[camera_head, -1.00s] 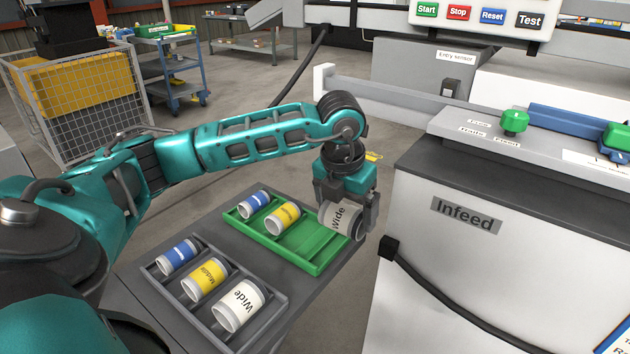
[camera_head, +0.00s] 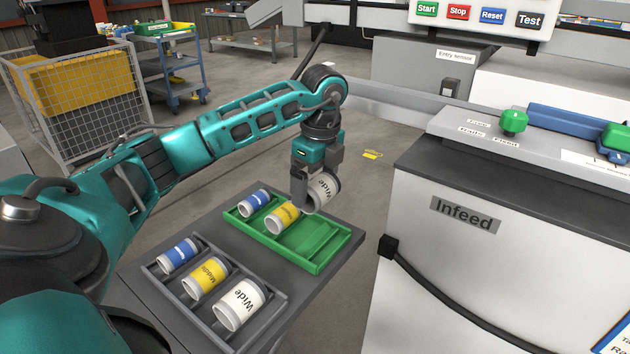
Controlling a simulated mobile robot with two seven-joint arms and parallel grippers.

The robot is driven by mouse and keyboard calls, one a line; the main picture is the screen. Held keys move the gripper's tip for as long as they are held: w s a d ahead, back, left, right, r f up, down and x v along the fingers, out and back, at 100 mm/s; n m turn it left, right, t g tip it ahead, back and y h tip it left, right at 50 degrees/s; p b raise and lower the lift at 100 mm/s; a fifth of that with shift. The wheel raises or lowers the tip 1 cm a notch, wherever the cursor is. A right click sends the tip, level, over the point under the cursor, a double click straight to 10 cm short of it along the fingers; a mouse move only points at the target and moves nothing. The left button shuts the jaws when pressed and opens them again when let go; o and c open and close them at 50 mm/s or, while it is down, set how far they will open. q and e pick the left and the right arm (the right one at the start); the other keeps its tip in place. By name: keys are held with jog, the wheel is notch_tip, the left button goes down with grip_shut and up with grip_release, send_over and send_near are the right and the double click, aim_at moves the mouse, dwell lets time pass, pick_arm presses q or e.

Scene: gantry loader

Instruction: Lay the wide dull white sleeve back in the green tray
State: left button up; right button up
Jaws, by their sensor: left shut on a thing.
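My left gripper (camera_head: 318,183) is shut on a wide dull white sleeve (camera_head: 324,192) marked "Wide". It holds the sleeve tilted, above the back edge of the green tray (camera_head: 322,257). The green tray holds a blue-banded sleeve (camera_head: 254,202) and a yellow-banded sleeve (camera_head: 282,217) on its left side. The right part of the green tray is bare. Another white "Wide" sleeve (camera_head: 238,304) lies in the grey tray (camera_head: 272,313) in front. My right gripper is out of view.
The grey tray also holds a blue sleeve (camera_head: 178,254) and a yellow "Middle" sleeve (camera_head: 205,277). Both trays sit on a dark grey table (camera_head: 222,229). The white Infeed cabinet (camera_head: 430,270) stands to the right, with a black cable (camera_head: 440,292) on its side.

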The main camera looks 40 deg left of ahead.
pick_arm(q)
jog(key=shift+f, duration=0.45)
notch_tip(320, 180, down, 4)
jog(key=shift+r, duration=0.1)
notch_tip(320, 180, down, 3)
jog(key=shift+f+b, duration=0.15)
jog(key=shift+b, duration=0.8)
jog(key=shift+f+b, duration=0.65)
jog(key=shift+f, duration=0.5)
jog(key=o, duration=1.1)
